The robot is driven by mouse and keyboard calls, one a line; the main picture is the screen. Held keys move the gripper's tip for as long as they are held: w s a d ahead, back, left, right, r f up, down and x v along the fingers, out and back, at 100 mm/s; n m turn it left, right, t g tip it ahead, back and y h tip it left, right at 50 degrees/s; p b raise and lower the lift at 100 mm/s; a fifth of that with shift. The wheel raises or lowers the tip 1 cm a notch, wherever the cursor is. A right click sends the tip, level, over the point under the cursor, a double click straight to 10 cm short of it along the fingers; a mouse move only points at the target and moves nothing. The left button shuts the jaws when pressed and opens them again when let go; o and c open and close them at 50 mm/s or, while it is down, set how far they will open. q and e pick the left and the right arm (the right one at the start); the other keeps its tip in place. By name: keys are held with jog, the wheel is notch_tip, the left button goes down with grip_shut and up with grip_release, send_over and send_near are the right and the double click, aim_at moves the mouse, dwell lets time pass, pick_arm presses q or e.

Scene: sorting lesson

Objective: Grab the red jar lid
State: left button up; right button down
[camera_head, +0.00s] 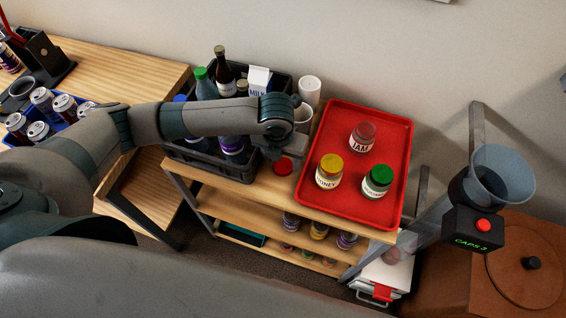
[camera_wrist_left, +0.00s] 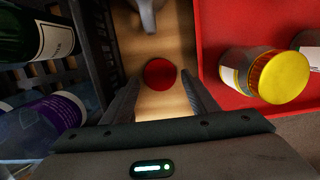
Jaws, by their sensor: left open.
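The red jar lid (camera_head: 284,166) lies flat on the wooden shelf top, between the dark crate and the red tray. It also shows in the left wrist view (camera_wrist_left: 159,73), between and just beyond the fingers. My left gripper (camera_head: 278,160) is open above the lid, pointing down, and the lid is not gripped. In the left wrist view its two fingers (camera_wrist_left: 160,97) stand apart on either side of the lid. A jam jar with no lid visible in its own colour (camera_head: 362,138) stands on the tray. My right gripper does not show.
A dark crate (camera_head: 184,161) of bottles and a milk carton stands left of the lid. The red tray (camera_head: 335,203) close on the right holds a yellow-lidded jar (camera_head: 329,172) and a green-lidded jar (camera_head: 377,181). White cups (camera_head: 309,90) stand behind.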

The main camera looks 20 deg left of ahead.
aim_at(283, 167)
pick_arm(q)
jog(key=shift+w+f, duration=0.15)
jog(key=shift+f, duration=0.85)
jog(key=c, duration=0.9)
jog(key=shift+o, duration=0.2)
jog(key=shift+r, duration=0.1)
notch_tip(283, 167, up, 10)
jog(key=b, duration=0.2)
